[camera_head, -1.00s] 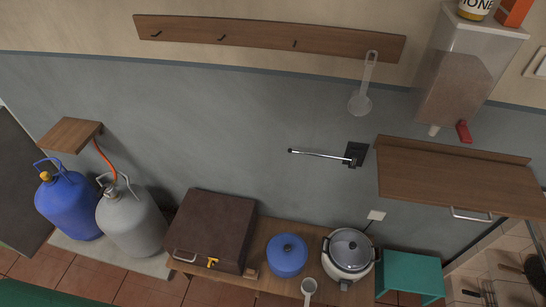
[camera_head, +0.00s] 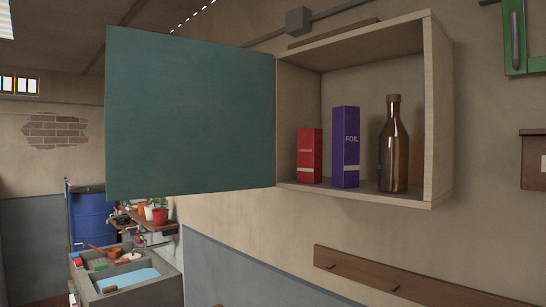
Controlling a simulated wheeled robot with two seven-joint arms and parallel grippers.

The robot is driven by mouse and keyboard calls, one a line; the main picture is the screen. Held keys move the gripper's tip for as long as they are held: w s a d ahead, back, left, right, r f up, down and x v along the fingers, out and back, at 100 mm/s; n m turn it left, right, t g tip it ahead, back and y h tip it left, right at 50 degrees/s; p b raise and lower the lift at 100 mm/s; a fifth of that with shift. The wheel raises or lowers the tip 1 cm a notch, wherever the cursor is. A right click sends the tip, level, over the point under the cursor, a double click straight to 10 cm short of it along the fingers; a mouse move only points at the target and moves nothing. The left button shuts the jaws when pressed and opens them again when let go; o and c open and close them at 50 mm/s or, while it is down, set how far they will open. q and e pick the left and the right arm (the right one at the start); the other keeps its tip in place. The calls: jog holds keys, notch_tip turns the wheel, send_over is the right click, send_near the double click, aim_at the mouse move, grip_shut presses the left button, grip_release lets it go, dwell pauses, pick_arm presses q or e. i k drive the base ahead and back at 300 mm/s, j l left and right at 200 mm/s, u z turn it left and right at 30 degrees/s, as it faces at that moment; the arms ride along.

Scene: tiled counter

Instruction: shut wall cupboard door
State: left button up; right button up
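The wall cupboard (camera_head: 441,110) hangs on the wall in the head view, right of centre. Its green door (camera_head: 190,115) stands wide open, swung out to the left from the cupboard's left side. No handle shows on the face of the door that I see. Inside the cupboard stand a red box (camera_head: 310,156), a purple box marked FOIL (camera_head: 345,148) and a brown bottle (camera_head: 393,150), all upright. Neither of my grippers is in view.
A wooden hook rail (camera_head: 400,278) is on the wall below the cupboard. A green-framed item (camera_head: 515,40) and a brown box (camera_head: 534,165) hang to the right. A sink (camera_head: 125,278), a shelf with potted plants (camera_head: 160,215) and a blue barrel (camera_head: 92,218) stand at the lower left. The space before the cupboard looks clear.

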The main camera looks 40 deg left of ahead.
aim_at(183, 115)
jog(key=i+j, duration=0.1)
jog(key=j, duration=0.85)
jog(key=i+j, duration=0.1)
jog(key=j, duration=0.85)
jog(key=i+j, duration=0.1)
jog(key=j, duration=0.9)
jog(key=i+j+z, duration=0.1)
jog(key=j, duration=0.85)
jog(key=j+z, duration=0.15)
jog(key=z, duration=0.2)
jog(key=j+z, duration=0.15)
jog(key=z, duration=0.2)
jog(key=j+z, duration=0.15)
jog(key=z, duration=0.2)
